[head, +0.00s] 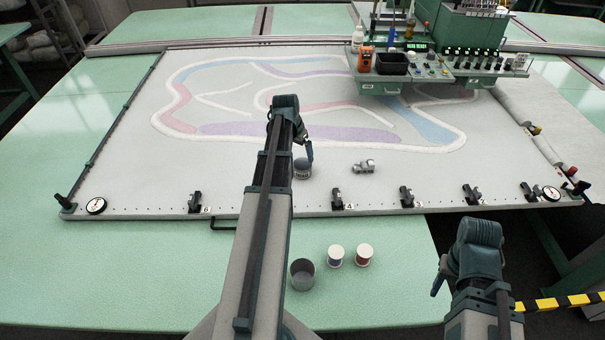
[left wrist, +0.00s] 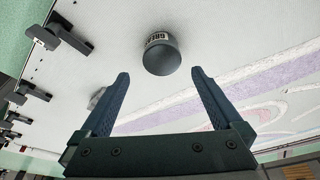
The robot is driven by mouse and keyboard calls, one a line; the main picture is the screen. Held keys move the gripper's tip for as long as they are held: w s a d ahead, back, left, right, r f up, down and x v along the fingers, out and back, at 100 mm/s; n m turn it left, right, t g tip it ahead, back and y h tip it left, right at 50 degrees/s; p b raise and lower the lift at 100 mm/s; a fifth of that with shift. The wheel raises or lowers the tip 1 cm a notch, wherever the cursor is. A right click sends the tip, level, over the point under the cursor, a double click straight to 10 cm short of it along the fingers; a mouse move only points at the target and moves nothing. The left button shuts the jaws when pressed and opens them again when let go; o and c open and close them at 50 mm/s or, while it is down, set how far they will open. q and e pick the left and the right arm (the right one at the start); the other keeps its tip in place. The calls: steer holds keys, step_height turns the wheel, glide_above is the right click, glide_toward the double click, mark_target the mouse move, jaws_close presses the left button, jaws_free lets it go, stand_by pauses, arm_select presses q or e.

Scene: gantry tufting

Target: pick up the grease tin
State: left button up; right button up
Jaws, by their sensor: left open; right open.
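The grease tin (head: 302,171) is a small dark grey tin with a pale label, standing on the pale cloth near the frame's front edge. In the left wrist view the tin (left wrist: 160,56) shows its dark round end and part of a label reading "GREA". My left gripper (head: 307,150) is over the tin in the head view and partly hidden by its own arm. In the left wrist view my left gripper (left wrist: 160,74) is open and empty, with the tin centred just beyond its fingertips. My right gripper (head: 439,279) is off the table's front right, mostly hidden by its wrist.
A silver metal part (head: 364,167) lies right of the tin. Black clamps (head: 337,196) line the frame's front edge. A grey cup (head: 302,273) and two thread spools (head: 336,256) stand on the green table. The green machine console (head: 405,70) is at back right.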

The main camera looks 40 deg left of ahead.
mark_target(302, 164)
arm_select(q)
steer(key=b+x, duration=0.3)
steer(key=x, duration=0.2)
steer(key=shift+b, duration=0.3)
arm_select(e)
step_height(302, 164, down, 5)
steer(key=shift+r, duration=0.1)
arm_select(q)
steer(key=b+x, duration=0.5)
steer(key=shift+w+a+f, duration=0.1)
steer(key=shift+w+a, duration=0.05)
arm_select(e)
step_height(302, 164, down, 5)
steer(key=shift+r, duration=0.1)
arm_select(q)
steer(key=c, duration=1.3)
step_height(302, 164, up, 10)
steer(key=p, duration=1)
arm_select(e)
step_height(302, 164, up, 10)
